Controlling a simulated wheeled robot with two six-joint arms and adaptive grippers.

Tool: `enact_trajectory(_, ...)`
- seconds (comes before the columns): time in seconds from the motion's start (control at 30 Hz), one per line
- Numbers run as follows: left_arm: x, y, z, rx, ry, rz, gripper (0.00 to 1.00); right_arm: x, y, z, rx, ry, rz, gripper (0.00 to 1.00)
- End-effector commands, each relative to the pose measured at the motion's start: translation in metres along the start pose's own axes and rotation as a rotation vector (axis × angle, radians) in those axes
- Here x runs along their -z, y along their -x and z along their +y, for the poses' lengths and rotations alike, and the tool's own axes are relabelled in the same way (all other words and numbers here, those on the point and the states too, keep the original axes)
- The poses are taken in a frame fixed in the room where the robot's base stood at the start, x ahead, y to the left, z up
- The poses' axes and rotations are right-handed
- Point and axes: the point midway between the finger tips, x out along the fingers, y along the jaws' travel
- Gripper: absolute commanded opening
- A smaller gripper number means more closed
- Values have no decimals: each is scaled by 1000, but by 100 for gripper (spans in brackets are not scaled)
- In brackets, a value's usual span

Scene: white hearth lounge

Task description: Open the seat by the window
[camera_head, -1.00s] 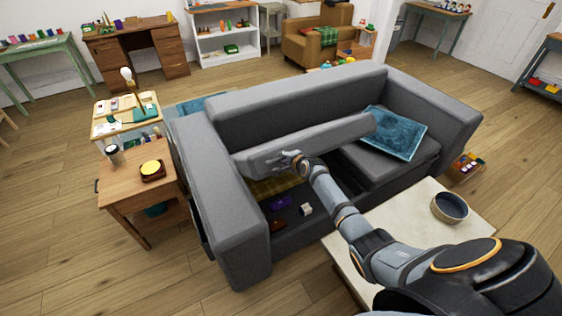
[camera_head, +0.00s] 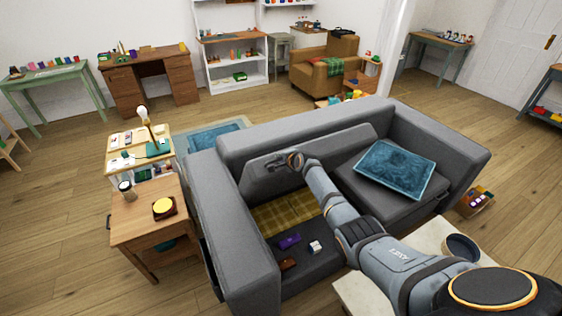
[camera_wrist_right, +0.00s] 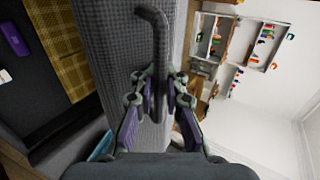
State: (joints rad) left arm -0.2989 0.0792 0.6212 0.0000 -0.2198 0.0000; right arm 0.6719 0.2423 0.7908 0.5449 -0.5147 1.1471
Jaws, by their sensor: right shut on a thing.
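The grey sofa (camera_head: 235,285) has its left seat panel (camera_head: 335,150) tipped up steeply, leaning toward the backrest. Under it the storage space is open, with a yellow plaid blanket (camera_head: 285,213), a purple item (camera_head: 289,241), a small white item (camera_head: 315,247) and a brown item (camera_head: 288,264) inside. My right gripper (camera_head: 280,161) is at the raised panel's upper edge. In the right wrist view, its fingers (camera_wrist_right: 158,95) are shut on a dark grey bent handle (camera_wrist_right: 157,30) on the panel. The sofa's right seat (camera_head: 375,205) is down, with a blue cushion (camera_head: 395,170) on it. My left gripper is out of view.
A wooden side table (camera_head: 145,215) with a yellow-topped item stands close to the sofa's left arm. A pale table (camera_head: 425,240) with a dark bowl (camera_head: 461,247) is in front at right, under my right arm.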

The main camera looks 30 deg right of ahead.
Motion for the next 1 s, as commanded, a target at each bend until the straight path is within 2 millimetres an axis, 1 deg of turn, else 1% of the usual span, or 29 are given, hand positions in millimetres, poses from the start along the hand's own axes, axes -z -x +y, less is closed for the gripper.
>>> enact_trajectory(0.03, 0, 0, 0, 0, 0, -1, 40, 1, 1, -4, 6, 1, 2, 0)
enact_trajectory(0.27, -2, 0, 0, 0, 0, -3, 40, 1, 1, -4, 7, 1, 2, 0)
enact_trajectory(0.3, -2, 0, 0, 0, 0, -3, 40, 1, 1, -4, 7, 1, 2, 12)
enact_trajectory(0.47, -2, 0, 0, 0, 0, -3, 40, 1, 0, -3, 5, 1, 1, 34)
enact_trajectory(0.8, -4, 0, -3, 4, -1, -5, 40, 0, 2, -1, 3, 1, 1, 34)
enact_trajectory(0.87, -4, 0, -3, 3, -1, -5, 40, 1, 4, 0, 3, 1, 1, 34)
enact_trajectory(1.0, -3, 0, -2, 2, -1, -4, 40, 1, 19, 0, 3, 3, 1, 34)
